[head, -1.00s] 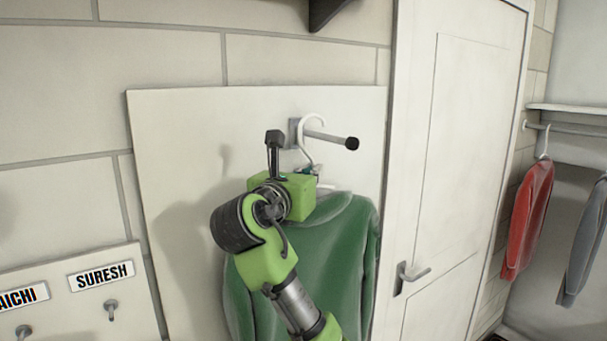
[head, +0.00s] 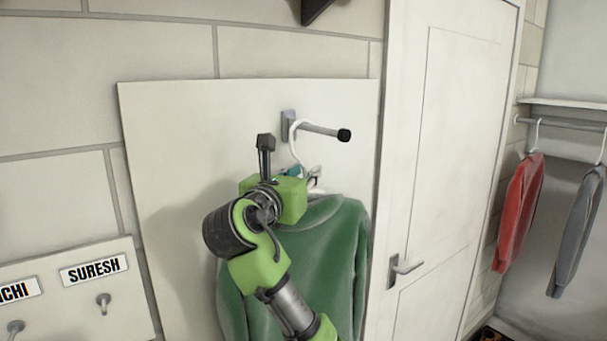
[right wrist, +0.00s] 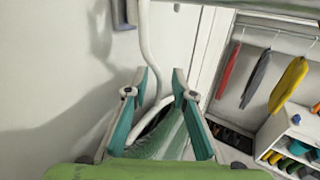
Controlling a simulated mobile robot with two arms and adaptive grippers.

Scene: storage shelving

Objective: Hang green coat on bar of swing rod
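The green coat (head: 325,250) hangs from a white hanger (head: 293,145) in front of a white wall panel. The hanger's hook lies over the grey bar of the swing rod (head: 318,129), near its wall plate; the bar ends in a black tip. My right gripper (head: 312,176) is at the hanger's neck, just above the coat's collar. In the right wrist view its teal fingers (right wrist: 165,78) stand apart on either side of the hanger's white wire (right wrist: 150,60), with green cloth below. My left gripper is not in view.
A white door (head: 445,170) with a lever handle (head: 405,266) stands right of the panel. A red garment (head: 518,215) and a grey garment (head: 577,230) hang on a rail at far right. A board with hooks and a SURESH label (head: 94,270) is at lower left.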

